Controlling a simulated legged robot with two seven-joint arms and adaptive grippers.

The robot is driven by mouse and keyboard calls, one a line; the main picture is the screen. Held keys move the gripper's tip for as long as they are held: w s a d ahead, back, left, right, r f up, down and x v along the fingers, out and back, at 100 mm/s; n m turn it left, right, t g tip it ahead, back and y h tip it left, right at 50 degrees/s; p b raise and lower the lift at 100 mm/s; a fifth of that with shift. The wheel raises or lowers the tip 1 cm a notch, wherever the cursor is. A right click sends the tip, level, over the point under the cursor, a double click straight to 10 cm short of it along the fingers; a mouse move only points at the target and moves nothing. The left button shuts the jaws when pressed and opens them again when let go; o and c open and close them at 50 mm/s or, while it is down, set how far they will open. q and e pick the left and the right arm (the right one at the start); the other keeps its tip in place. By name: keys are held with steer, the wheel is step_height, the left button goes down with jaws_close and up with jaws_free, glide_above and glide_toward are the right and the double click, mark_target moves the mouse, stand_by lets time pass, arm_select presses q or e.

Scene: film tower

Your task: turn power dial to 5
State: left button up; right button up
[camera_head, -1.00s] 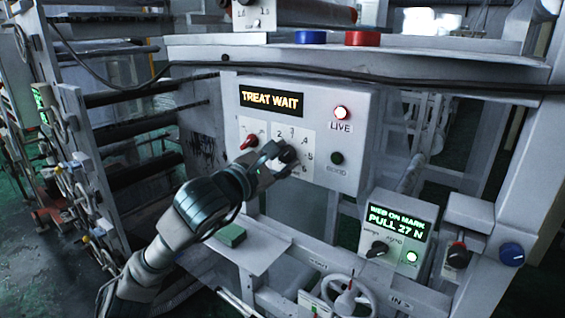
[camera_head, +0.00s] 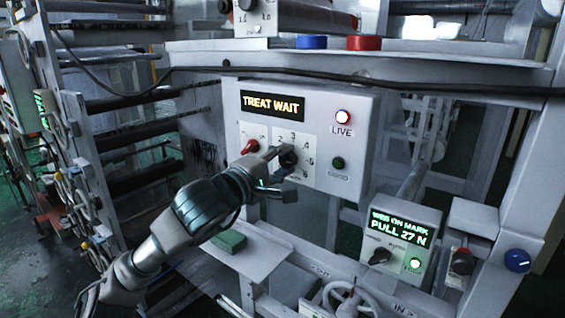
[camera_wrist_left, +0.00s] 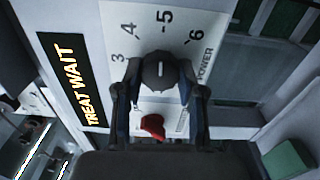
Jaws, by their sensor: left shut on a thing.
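The power dial (camera_head: 288,158) is a dark round knob on a white numbered plate on the grey panel. In the left wrist view the dial (camera_wrist_left: 158,72) shows a short white mark pointing up, about at the printed 5. The digits 3, 4, 5 and 6 and the word POWER show around it. My left gripper (camera_head: 276,171) is shut on the dial, one finger on each side, as the left wrist view (camera_wrist_left: 159,82) also shows. My right gripper is not in view.
A red knob (camera_head: 250,147) sits just left of the dial. A green block (camera_head: 229,241) lies on the shelf below. A PULL 27 N box (camera_head: 396,240) stands lower right.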

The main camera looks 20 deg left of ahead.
arm_select(q)
steer(key=shift+f+m, duration=0.2)
steer(key=shift+m, duration=0.1)
steer(key=o, duration=1.1)
steer(key=shift+o, duration=0.2)
steer(key=shift+s+r, duration=0.1)
steer(key=shift+s+a, duration=0.15)
steer(key=shift+s, duration=0.1)
steer(key=v, duration=1.1)
